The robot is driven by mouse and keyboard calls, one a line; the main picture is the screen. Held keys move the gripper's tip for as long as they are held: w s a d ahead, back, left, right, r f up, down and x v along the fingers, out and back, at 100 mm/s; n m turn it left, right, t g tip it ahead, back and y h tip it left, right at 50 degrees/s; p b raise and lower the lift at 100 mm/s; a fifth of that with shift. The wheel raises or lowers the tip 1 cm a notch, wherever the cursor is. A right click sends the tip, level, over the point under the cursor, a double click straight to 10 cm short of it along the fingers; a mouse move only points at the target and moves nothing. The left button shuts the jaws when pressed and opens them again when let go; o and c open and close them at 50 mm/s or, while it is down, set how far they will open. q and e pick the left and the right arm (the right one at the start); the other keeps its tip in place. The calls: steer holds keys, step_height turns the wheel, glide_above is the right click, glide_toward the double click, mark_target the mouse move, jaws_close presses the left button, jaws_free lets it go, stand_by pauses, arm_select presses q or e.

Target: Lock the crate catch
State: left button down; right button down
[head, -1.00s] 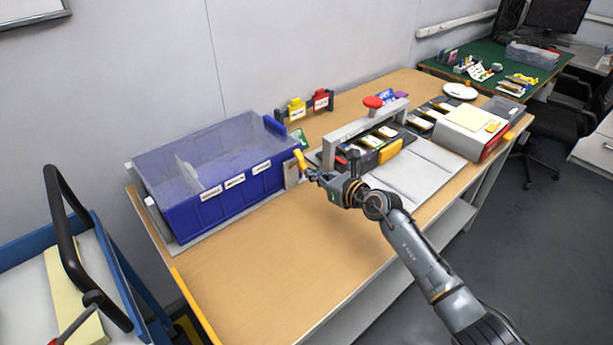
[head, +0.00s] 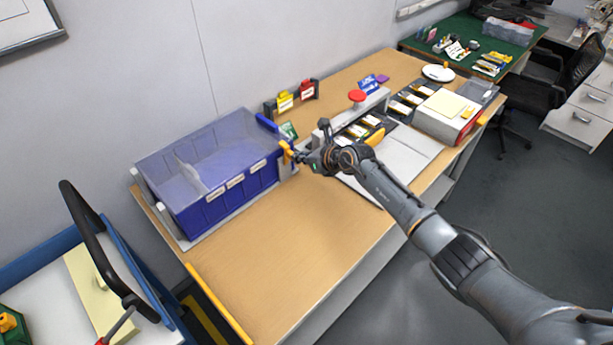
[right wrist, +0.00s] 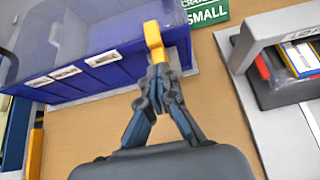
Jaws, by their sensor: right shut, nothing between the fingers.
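The blue crate (head: 232,188) with clear lids and white labels stands at the left of the wooden table. Its yellow catch (head: 286,149) is at the crate's right end. My right gripper (head: 298,157) is at that catch. In the right wrist view, the gripper's fingertips (right wrist: 160,76) are together, right at the near end of the yellow catch (right wrist: 154,42), with nothing seen between them. My left gripper is not in view.
To the right of the gripper are a grey press with a red knob (head: 357,96) and a pale mat (head: 405,158). A rack with yellow and red tags (head: 290,100) stands behind. A green SMALL sign (right wrist: 207,12) is near the crate. The table front (head: 270,235) is clear.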

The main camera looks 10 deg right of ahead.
steer(key=shift+r, duration=0.1)
steer(key=shift+r+p, duration=0.75)
steer(key=shift+p, duration=0.05)
